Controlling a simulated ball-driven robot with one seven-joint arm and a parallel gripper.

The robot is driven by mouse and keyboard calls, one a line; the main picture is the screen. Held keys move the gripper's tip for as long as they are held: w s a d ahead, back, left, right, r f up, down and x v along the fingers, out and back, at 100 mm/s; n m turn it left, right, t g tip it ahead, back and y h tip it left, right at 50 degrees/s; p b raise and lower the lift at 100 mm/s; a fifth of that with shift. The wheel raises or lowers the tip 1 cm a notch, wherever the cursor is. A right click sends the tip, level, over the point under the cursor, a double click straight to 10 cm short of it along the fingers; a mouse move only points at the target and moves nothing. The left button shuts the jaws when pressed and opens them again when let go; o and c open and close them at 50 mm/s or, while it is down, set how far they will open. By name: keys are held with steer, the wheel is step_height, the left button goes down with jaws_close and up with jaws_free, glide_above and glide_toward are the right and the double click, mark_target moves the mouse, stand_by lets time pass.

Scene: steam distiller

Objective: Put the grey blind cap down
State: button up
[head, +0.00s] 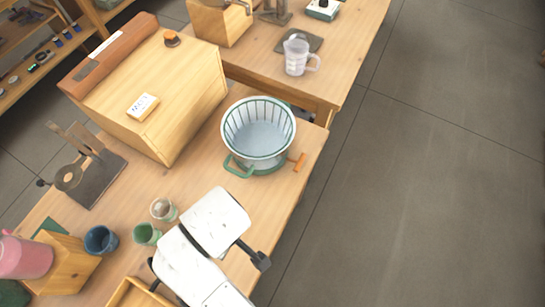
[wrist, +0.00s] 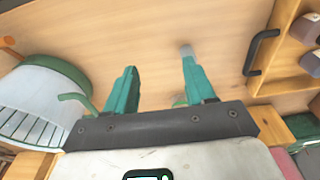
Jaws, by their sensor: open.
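My gripper (wrist: 160,68) shows in the wrist view with its two teal fingers spread apart over the wooden bench top. Nothing is clasped between the fingers. A small grey piece (wrist: 187,50) shows at the tip of the right finger; I cannot tell whether it is the grey blind cap or part of the finger. A bit of green shows low between the fingers, mostly hidden. In the head view my white arm covers the place of the fingers, and I cannot make out the cap there.
A white ribbed basin (head: 258,130) with green handles stands on the bench (head: 205,165); it also shows in the wrist view (wrist: 35,95). A wooden cabinet (head: 180,90), a dark stand (head: 95,180), a blue cup (head: 100,240) and a green cup (head: 146,234) stand around. A black handle (wrist: 262,52) is right of the fingers.

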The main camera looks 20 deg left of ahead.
steer(key=w+d+f+m, duration=0.2)
steer(key=w+d+m, duration=0.2)
steer(key=d, duration=0.6)
steer(key=w+d+f+m, duration=0.1)
steer(key=w+d+m, duration=0.3)
steer(key=d, duration=0.7)
steer(key=s+d+m, duration=0.1)
steer(key=d+m, duration=0.1)
steer(key=d, duration=0.4)
steer(key=s+d+f+m+h, duration=0.1)
steer(key=s+d+m, duration=0.1)
steer(key=d, duration=0.5)
steer(key=shift+m+t, duration=0.4)
steer(key=shift+m, duration=0.2)
steer(key=shift+o, duration=0.4)
steer(key=s+d+m, duration=0.4)
steer(key=s+d, duration=0.2)
steer(key=d, duration=0.2)
steer(key=shift+h, duration=0.3)
steer(key=shift+r, duration=0.1)
